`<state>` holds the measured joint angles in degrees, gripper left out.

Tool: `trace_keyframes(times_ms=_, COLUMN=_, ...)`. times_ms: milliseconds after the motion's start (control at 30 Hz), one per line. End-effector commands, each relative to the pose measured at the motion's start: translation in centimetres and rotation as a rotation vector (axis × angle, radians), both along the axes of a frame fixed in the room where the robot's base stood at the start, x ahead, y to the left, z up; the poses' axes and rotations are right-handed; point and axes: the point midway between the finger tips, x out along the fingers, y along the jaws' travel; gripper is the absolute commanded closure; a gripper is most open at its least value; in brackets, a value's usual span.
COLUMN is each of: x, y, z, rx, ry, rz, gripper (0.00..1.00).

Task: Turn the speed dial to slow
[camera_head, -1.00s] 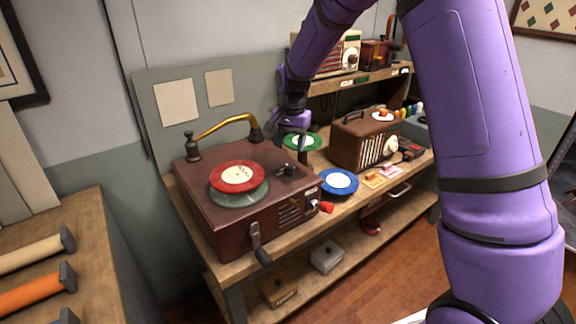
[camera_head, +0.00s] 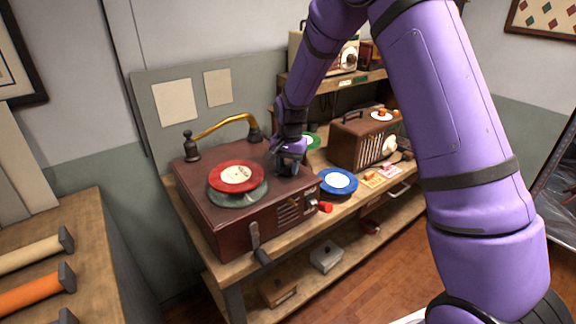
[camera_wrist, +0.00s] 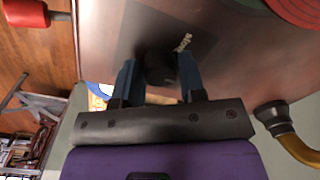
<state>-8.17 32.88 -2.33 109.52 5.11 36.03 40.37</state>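The record player (camera_head: 215,222) is a dark red-brown box with a red record (camera_head: 237,177) on its turntable. Its black speed dial (camera_wrist: 160,72) shows in the wrist view on a dark plate, with a small pale label (camera_wrist: 183,42) that I cannot read clearly. My gripper (camera_wrist: 158,66) is open, with its two blue fingers on either side of the dial. The right finger looks very close to the dial; I cannot tell if they touch. In the head view my gripper (camera_head: 289,169) is over the player's back right part and hides the dial.
A brass tone arm (camera_head: 222,124) arches along the player's back.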

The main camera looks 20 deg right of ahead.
Motion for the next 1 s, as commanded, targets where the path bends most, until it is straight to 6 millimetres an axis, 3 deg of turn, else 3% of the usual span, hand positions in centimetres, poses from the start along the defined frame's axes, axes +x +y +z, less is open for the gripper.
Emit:
trace_keyframes(times_ms=33, x=0.00, y=0.00, z=0.01, rx=0.000, ry=0.000, rz=0.000, gripper=0.74)
trace_keyframes(times_ms=100, x=0.00, y=0.00, z=0.01, rx=0.000, ry=0.000, rz=0.000, gripper=0.90)
trace_keyframes(times_ms=133, x=0.00, y=0.00, z=0.02, rx=0.000, ry=0.000, rz=0.000, gripper=0.91)
trace_keyframes(times_ms=567, x=0.02, y=-0.06, z=0.03, rx=0.000, ry=0.000, rz=0.086, gripper=0.91)
trace_keyframes(times_ms=1000, x=0.07, y=-0.07, z=0.05, rx=0.000, ry=-0.001, rz=0.458, gripper=0.91)
